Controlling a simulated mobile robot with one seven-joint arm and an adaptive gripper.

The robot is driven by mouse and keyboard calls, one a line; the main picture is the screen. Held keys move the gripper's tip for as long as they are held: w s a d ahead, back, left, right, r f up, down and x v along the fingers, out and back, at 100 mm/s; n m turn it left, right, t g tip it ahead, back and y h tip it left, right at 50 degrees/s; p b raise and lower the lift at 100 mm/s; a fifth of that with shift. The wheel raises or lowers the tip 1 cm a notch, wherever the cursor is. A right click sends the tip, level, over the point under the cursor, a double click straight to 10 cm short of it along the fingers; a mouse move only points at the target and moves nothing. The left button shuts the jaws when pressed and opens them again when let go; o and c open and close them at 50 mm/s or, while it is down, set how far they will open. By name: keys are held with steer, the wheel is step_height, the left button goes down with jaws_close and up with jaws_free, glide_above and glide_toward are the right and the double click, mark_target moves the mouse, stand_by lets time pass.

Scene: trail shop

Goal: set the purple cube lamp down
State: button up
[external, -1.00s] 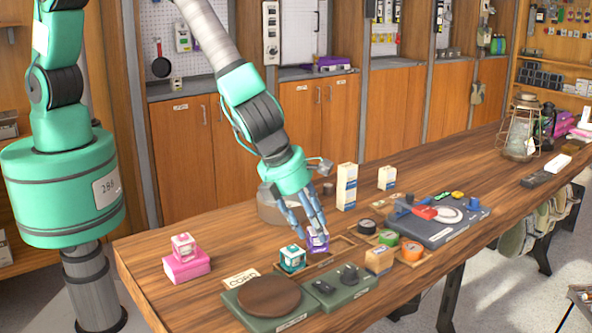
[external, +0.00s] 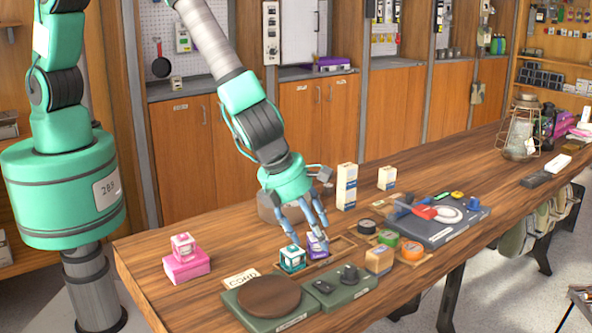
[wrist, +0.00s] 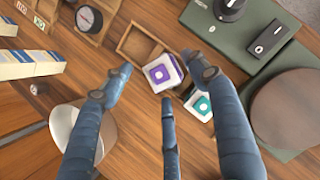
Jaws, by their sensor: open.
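The purple cube lamp (external: 317,247) sits in the low wooden tray (external: 342,243), beside the teal cube lamp (external: 292,259). In the wrist view the purple lamp (wrist: 161,74) is turned at an angle to the tray walls, next to an empty compartment (wrist: 136,45). The teal lamp (wrist: 201,106) is close to its lower right. My gripper (wrist: 165,84) is open, its three blue fingers spread around the purple lamp, with visible gaps. In the external view my gripper (external: 308,236) is right above the tray; its fingers partly hide the purple lamp.
A green scale with a round brown plate (external: 268,296) and a green control box (external: 338,288) stand in front of the tray. Tape rolls (external: 412,250) and a small cardboard box (external: 379,260) are to the right. A pink cube lamp (external: 183,246) stands on a pink box at left.

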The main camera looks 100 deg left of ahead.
steer(key=p+v, duration=0.2)
steer(key=v, duration=1)
steer(key=shift+r, duration=0.1)
stand_by(0.4)
steer(key=s+a+r+n, duration=0.5)
steer(key=r, duration=0.4)
steer(key=s+a+r+n, duration=0.4)
steer(key=a+r+n, duration=0.1)
steer(key=r, duration=0.3)
steer(key=s+a+r+n, duration=0.4)
steer(key=s+r+n, duration=0.1)
steer(key=r, duration=0.4)
steer(key=s+a+r+n, duration=0.1)
steer(key=s+r+n, duration=0.1)
steer(key=s+n, duration=0.3)
steer(key=s+a+r+n+t+h, duration=0.1)
steer(key=s+n, duration=0.4)
steer(key=s, duration=0.7)
steer(key=s+a+r+n+h, duration=0.1)
steer(key=s+a+r+n, duration=0.2)
steer(key=s, duration=0.6)
step_height(320, 180, up, 2)
steer(key=shift+r+n, duration=0.2)
steer(key=shift+n, duration=0.7)
